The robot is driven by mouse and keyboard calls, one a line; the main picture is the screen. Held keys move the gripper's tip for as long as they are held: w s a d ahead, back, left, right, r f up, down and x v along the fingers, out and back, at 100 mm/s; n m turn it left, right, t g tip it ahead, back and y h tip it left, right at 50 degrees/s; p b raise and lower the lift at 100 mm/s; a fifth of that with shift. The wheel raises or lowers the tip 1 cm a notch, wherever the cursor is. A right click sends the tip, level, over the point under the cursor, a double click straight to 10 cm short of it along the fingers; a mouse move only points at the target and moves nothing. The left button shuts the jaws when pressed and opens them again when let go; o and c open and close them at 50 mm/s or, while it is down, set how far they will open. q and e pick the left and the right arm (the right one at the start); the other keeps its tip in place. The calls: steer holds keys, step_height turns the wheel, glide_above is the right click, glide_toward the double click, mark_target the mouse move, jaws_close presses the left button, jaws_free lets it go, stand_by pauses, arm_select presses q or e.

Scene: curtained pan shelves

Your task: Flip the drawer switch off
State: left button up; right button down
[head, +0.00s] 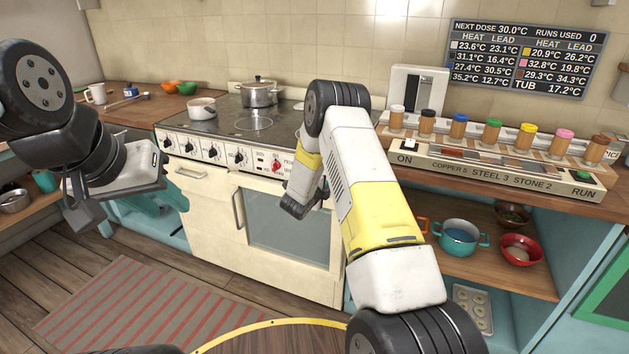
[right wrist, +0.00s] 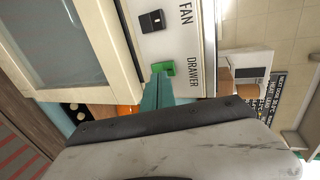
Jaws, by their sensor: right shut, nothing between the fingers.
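In the right wrist view a small green switch (right wrist: 163,68) sits beside the word DRAWER on a pale panel (right wrist: 183,50). A dark switch (right wrist: 152,21) sits beside the word FAN. My right arm seems to hide both switches in the head view. My right gripper (head: 292,208) is shut and empty, pointing down in front of the stove (head: 185,170).
A pot (head: 259,92) and a white pan (head: 202,108) stand on the stove top. At right, a rack of several colour-capped jars stands on a console (head: 450,165). Bowls and a teal pot (head: 458,238) sit on a shelf below. A striped rug (head: 130,300) covers the floor.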

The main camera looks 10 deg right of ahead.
steer(key=v, duration=1)
steer(key=shift+s+a, duration=0.25)
steer(key=shift+f, duration=0.15)
